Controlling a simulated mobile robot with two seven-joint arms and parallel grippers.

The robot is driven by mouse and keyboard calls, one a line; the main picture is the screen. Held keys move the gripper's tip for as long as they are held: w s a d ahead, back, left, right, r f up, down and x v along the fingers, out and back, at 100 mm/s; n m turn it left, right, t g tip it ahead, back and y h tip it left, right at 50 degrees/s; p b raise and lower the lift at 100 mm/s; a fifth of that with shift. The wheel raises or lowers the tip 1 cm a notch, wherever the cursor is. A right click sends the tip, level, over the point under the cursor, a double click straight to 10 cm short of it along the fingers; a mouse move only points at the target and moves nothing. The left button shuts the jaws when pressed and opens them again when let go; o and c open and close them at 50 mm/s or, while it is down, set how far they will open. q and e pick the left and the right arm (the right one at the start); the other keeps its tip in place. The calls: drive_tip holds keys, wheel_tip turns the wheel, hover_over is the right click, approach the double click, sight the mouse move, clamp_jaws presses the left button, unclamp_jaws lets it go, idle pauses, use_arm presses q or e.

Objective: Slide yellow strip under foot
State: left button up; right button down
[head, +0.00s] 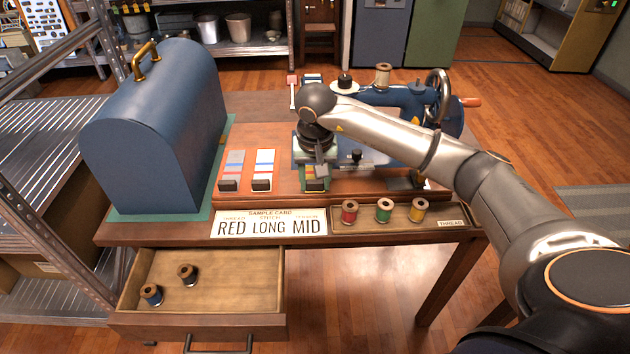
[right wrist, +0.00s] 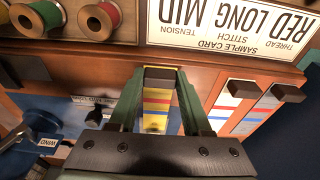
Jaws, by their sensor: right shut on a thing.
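The yellow strip (right wrist: 156,108) has red and blue bands and a dark block (right wrist: 160,73) at its end. It lies on the wooden board (head: 285,195) of the sewing machine. My right gripper (right wrist: 160,82) points down at it, its green fingers one on each side, shut on the strip near the dark block. In the head view the right gripper (head: 315,180) hides most of the strip. The blue sewing machine (head: 395,98) stands behind my right arm. Its presser foot is hidden or too small to make out. My left gripper is not in view.
Two other banded strips, left (head: 233,168) and middle (head: 264,168), lie beside it. A sample card (head: 268,223) reads RED LONG MID. A thread tray (head: 345,226) holds red, green and yellow spools. A blue domed cover (head: 155,130) stands left; an open drawer (head: 235,275) holds two spools.

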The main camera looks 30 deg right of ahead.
drive_tip(key=shift+w+d+b, duration=0.25)
drive_tip(key=shift+w+d, duration=0.15)
drive_tip(key=shift+w, duration=0.25)
drive_tip(key=shift+w+d+b, duration=0.2)
drive_tip(key=shift+w+d, duration=0.15)
drive_tip(key=shift+w, duration=0.25)
drive_tip(key=shift+f, duration=0.15)
drive_tip(key=shift+c, duration=1.4)
unclamp_jaws()
